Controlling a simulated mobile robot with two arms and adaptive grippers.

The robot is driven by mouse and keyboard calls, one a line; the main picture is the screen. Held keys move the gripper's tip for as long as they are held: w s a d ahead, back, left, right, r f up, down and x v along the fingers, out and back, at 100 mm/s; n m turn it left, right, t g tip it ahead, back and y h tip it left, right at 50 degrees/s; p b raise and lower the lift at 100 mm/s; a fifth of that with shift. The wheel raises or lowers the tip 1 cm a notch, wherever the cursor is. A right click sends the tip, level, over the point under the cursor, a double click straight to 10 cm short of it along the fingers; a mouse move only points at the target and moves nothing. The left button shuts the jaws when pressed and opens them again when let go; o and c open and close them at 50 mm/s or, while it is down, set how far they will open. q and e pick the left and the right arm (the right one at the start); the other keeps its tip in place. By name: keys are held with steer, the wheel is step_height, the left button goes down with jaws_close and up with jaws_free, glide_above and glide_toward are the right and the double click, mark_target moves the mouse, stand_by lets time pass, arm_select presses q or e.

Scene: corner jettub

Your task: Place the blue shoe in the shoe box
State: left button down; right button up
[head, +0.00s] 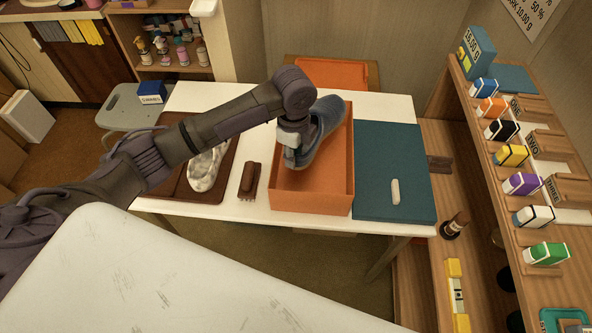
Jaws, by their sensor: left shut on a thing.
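The blue shoe (322,128) is tilted, inside or just above the orange shoe box (325,202) on the white table. My left gripper (292,150) is shut on the shoe, and its arm comes in from the left across the table. Whether the sole touches the box floor I cannot tell. The near part of the box floor is bare. My right gripper is not in view.
A brown mat (178,188) with a crumpled pale object (207,168) and a brown brush (250,180) lie left of the box. A blue-green mat (398,150) with a white piece (395,191) lies right of it. A wooden shelf (482,180) with several small boxes stands at the right.

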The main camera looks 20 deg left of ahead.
arm_select(q)
step_height(320, 180, down, 10)
steer(key=shift+r, duration=0.15)
stand_by(0.3)
steer(key=shift+f, duration=0.2)
steer(key=c, duration=1)
jaws_free()
step_height(320, 180, up, 12)
steer(key=shift+r, duration=0.2)
